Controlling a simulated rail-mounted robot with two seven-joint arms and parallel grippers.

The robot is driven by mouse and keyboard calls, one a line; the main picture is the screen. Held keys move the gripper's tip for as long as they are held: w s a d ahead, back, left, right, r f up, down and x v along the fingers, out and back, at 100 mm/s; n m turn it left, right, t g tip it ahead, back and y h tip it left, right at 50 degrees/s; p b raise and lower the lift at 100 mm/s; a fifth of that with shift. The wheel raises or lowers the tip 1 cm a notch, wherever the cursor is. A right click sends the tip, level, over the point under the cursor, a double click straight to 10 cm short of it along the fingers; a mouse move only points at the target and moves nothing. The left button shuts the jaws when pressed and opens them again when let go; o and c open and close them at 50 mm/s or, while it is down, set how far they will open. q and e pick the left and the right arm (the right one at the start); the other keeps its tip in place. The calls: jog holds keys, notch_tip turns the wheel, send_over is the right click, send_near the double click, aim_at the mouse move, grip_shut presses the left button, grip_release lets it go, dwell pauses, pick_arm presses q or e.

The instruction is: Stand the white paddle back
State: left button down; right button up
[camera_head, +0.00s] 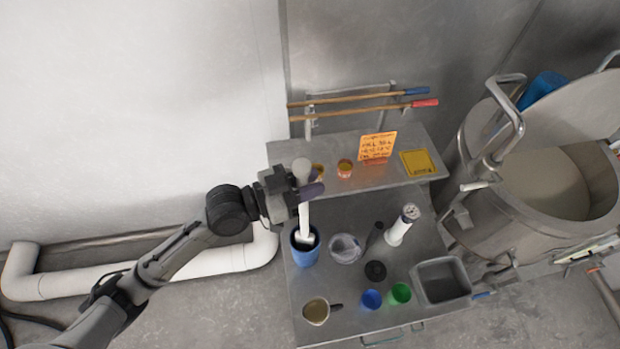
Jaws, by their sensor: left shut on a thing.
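The white paddle (304,222) stands roughly upright, with its knob at the top and its lower end inside the blue pot (304,255) on the steel table. My left gripper (311,191) comes in from the left and is shut on the paddle's shaft just below the knob. The fingers hide part of the shaft. Whether the paddle's lower end touches the pot's bottom cannot be seen. My right gripper is not in view.
A clear bowl (345,248), a white cylinder (402,225), a dark cup (375,271), blue (370,299) and green (400,293) cups, a small pan (316,311) and a grey bin (442,281) crowd the table (345,283). A large steel vat (550,185) stands right.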

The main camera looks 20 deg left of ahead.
pick_arm(q)
jog(key=shift+f+b, duration=1.8)
jog(key=shift+f, duration=0.95)
jog(key=c, duration=0.9)
grip_release()
jog(key=shift+f, duration=0.1)
jog(key=shift+b+v, duration=1.45)
jog(key=shift+v, duration=5.45)
